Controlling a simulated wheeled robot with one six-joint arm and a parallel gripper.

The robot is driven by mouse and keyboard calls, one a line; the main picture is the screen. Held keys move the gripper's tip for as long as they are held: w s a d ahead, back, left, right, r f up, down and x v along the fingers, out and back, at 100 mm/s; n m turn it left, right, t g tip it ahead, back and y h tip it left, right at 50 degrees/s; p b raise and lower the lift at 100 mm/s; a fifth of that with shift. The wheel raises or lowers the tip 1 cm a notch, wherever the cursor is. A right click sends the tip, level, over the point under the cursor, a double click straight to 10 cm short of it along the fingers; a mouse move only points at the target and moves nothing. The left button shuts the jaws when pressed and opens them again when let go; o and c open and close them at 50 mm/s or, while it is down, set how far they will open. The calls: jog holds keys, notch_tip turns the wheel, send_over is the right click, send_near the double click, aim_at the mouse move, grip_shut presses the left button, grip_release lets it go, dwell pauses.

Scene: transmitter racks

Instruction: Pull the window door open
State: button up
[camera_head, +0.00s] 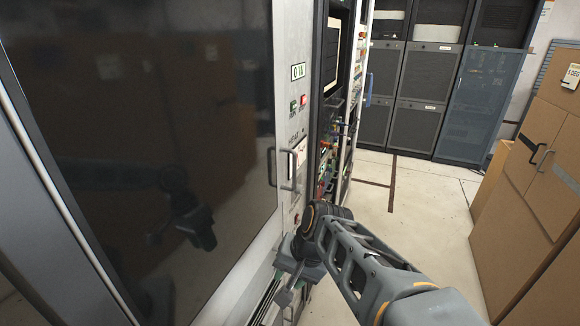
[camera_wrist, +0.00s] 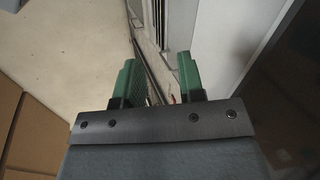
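The window door (camera_head: 150,120) is a large dark glass panel in a light grey frame, filling the left of the head view. It looks closed and mirrors my arm. A slim dark handle (camera_head: 271,167) stands upright at its right edge. My gripper (camera_head: 291,272) is below and slightly right of that handle, apart from it. In the wrist view my gripper (camera_wrist: 157,62) has its two green fingers spread, with nothing held between them. A dark panel, likely the door's glass, shows at the right of the wrist view (camera_wrist: 298,115); the handle cannot be made out there.
Right of the door, a narrow panel carries another handle (camera_head: 291,170) and red and green buttons (camera_head: 299,103). An equipment rack (camera_head: 340,110) stands beyond it. Pale floor (camera_head: 425,195) lies clear between, with dark racks (camera_head: 425,80) behind.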

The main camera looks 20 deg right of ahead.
jog(key=w+d+r+m+t+y+b, duration=0.1)
jog(key=w+d+r+m+t+y, duration=0.2)
jog(key=d+m, duration=0.35)
jog(key=w+d+r+m+t+y, duration=0.1)
jog(key=w+d+r+m+t, duration=0.2)
jog(key=d+r+m+t, duration=0.4)
jog(key=w+d+r+m+t+y+b, duration=0.1)
jog(key=w+d+r+m+t+y, duration=0.2)
jog(key=m, duration=0.6)
jog(key=h+p, duration=0.1)
jog(key=p, duration=0.1)
send_over(294, 189)
jog(key=shift+w+d, duration=0.15)
jog(key=shift+w, duration=0.1)
jog(key=shift+c, duration=0.3)
grip_shut()
